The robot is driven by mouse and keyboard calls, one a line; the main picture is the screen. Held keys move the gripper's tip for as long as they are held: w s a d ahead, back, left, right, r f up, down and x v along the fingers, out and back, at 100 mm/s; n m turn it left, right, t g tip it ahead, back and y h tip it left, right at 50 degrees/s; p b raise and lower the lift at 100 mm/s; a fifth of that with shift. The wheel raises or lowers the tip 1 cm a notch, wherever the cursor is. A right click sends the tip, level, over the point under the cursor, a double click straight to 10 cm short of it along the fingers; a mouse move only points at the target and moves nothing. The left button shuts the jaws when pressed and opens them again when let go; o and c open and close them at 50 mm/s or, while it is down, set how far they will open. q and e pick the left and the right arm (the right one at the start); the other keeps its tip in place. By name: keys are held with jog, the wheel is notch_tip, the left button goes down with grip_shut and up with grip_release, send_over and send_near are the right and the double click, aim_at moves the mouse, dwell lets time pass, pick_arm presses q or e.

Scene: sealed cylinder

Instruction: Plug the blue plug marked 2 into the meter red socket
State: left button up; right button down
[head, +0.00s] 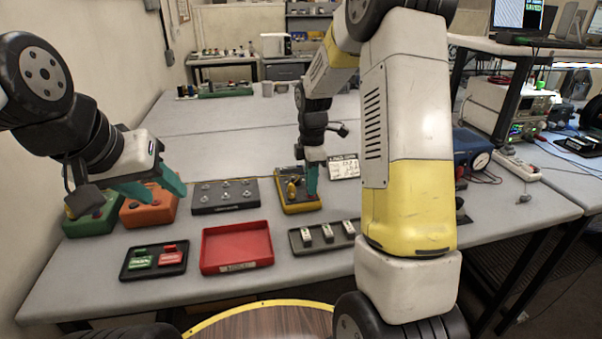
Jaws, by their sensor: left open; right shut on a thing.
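The yellow meter (299,205) lies on the table at the centre, with a dark face and yellow parts on top. Its red socket cannot be made out. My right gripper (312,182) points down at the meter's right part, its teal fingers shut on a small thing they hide. I cannot tell whether that thing touches the meter. The blue plug marked 2 cannot be made out anywhere. My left gripper (160,194) is open at the left, its teal fingers over or in front of the orange box (148,211).
A green box (92,222) stands far left. A grey panel with several knobs (225,195) lies left of the meter. In front are a black tray with green and red pieces (154,261), an empty red tray (237,247) and a dark strip (322,236). The table behind is mostly clear.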

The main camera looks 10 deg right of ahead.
jog(key=c, duration=1.2)
grip_release()
jog(key=shift+r, duration=3.9)
